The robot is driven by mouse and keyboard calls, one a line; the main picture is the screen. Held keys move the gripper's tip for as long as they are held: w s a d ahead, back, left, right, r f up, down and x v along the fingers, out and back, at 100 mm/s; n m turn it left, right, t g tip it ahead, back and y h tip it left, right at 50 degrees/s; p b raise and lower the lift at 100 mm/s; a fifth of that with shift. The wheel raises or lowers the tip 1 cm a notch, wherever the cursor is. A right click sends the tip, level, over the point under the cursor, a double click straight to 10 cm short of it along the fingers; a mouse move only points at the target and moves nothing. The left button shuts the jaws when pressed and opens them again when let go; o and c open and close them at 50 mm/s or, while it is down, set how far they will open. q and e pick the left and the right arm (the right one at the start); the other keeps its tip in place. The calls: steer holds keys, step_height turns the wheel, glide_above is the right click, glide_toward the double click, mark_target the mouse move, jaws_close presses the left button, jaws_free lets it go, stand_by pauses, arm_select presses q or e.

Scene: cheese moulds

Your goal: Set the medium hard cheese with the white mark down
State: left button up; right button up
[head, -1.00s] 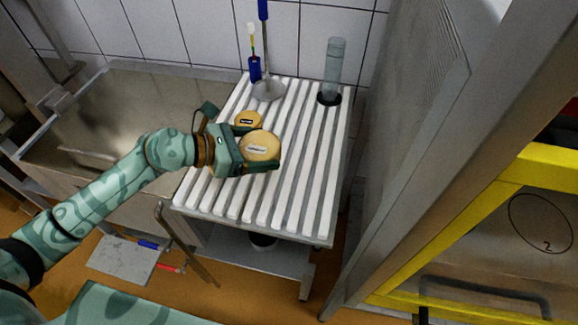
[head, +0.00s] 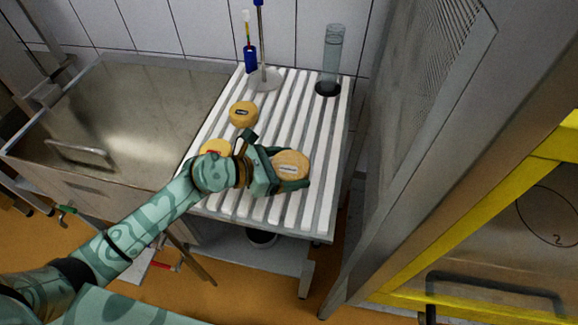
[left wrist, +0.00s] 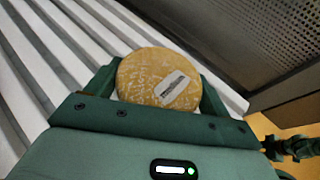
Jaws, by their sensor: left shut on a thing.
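The medium hard cheese with the white mark (head: 290,163) is a round yellow wheel with a pale label on top. My left gripper (head: 288,172) is shut on it, over the right front part of the white slatted table (head: 318,198). In the left wrist view the cheese (left wrist: 150,72) sits between the two green fingers (left wrist: 158,88), label up. I cannot tell whether its underside touches the slats. My right gripper is not in view.
A cheese with a dark mark (head: 243,114) stands behind on the slats; a cheese with a red mark (head: 213,147) is partly hidden by my arm. A ladle (head: 263,78), a blue holder (head: 250,60) and a glass cylinder (head: 333,55) stand at the back. A metal sink (head: 130,105) is left, a metal cabinet (head: 415,130) right.

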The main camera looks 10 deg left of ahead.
arm_select(q)
steer(key=shift+f, duration=0.1)
steer(key=o, duration=0.9)
steer(key=shift+s+a+r, duration=0.1)
steer(key=shift+a+r, duration=0.1)
steer(key=shift+r, duration=0.05)
steer(key=p+v, duration=0.1)
steer(key=v, duration=1)
steer(key=shift+s+a, duration=0.15)
steer(key=shift+s, duration=0.05)
